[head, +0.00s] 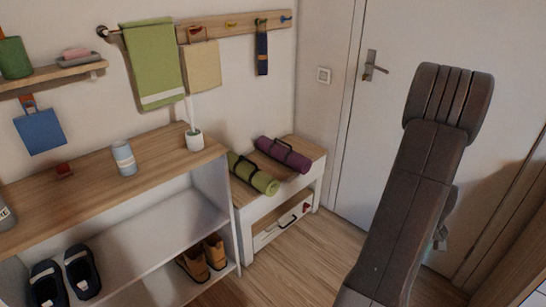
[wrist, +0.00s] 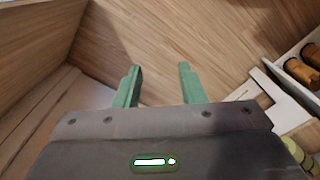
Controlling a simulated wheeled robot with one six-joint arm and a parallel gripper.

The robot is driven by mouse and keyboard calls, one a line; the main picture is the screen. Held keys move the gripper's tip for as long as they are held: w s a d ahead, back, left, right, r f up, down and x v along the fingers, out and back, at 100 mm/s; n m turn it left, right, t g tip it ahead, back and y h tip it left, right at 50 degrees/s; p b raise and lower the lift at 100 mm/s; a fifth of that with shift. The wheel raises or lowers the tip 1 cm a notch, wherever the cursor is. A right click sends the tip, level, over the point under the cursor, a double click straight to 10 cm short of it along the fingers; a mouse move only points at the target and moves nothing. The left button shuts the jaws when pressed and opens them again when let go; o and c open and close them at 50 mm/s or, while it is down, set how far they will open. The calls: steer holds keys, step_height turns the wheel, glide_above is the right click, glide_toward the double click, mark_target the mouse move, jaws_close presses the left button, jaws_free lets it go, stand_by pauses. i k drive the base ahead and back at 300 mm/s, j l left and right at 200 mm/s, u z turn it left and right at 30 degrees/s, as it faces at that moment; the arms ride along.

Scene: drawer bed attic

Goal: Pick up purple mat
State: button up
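The purple mat (head: 284,154) is rolled up with a dark strap. It lies on top of a small white bench with a wooden top (head: 307,149), near the wall in the head view. A rolled green mat (head: 253,174) lies beside it, closer to the shelf. My gripper (wrist: 158,72) shows in the wrist view with its two green fingers apart and nothing between them. It points at the wooden floor. The purple mat does not show in the wrist view. In the head view my arm stands to the right of the bench, away from the mats, and the fingers are hardly visible.
A white door (head: 400,40) is behind my arm. A towel (head: 153,62) and other items hang on the wall. Wooden floor (head: 290,262) is clear before the bench.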

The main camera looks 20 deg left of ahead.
mark_target(301, 164)
steer(key=i+j+u, duration=0.1)
steer(key=i+u, duration=0.25)
steer(key=u, duration=0.15)
steer(key=i+u, duration=0.35)
steer(key=u, duration=0.15)
steer(key=i+l+u, duration=0.15)
steer(key=i+u, duration=0.15)
steer(key=u, duration=0.15)
steer(key=i+l+u, duration=0.1)
steer(key=i+l, duration=0.25)
steer(key=i, duration=0.15)
steer(key=i+l, duration=0.45)
steer(key=i+j+u, duration=0.05)
steer(key=i, duration=0.05)
